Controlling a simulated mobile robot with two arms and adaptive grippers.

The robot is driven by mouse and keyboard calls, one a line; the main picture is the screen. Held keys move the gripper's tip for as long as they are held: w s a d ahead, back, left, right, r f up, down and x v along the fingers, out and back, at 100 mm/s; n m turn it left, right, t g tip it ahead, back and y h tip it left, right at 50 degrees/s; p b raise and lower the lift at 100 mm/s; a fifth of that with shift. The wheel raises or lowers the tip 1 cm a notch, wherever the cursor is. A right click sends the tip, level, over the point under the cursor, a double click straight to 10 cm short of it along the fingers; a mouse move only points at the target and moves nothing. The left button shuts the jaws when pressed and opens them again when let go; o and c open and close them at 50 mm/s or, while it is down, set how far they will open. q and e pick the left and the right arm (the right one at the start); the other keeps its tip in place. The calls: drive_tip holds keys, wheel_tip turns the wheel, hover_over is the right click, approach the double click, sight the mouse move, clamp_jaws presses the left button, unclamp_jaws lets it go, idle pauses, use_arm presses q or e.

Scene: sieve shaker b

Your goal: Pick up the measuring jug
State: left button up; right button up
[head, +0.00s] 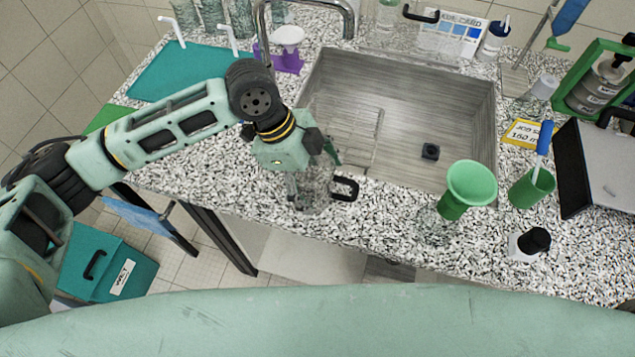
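The measuring jug (316,189) is clear, with a black handle (346,188) on its right side. It appears to stand upright on the speckled counter, just in front of the sink's left part. My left gripper (311,168) is at the jug from above and the left. One finger is along the jug's left side and the other is at its far right side, so the jug is between them. I cannot tell whether the fingers press on it. The jug's see-through wall blurs into the counter pattern. My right gripper is not in view.
The sink (455,105) lies behind the jug, with a faucet (350,18) at its back left. A green funnel (469,188), a green cup (532,187) and a small black-capped bottle (530,243) stand to the right. A teal mat (190,72) lies at the back left.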

use_arm(q)
drive_tip(key=c, duration=1.1)
drive_tip(key=shift+o, duration=0.2)
drive_tip(key=shift+r, duration=0.1)
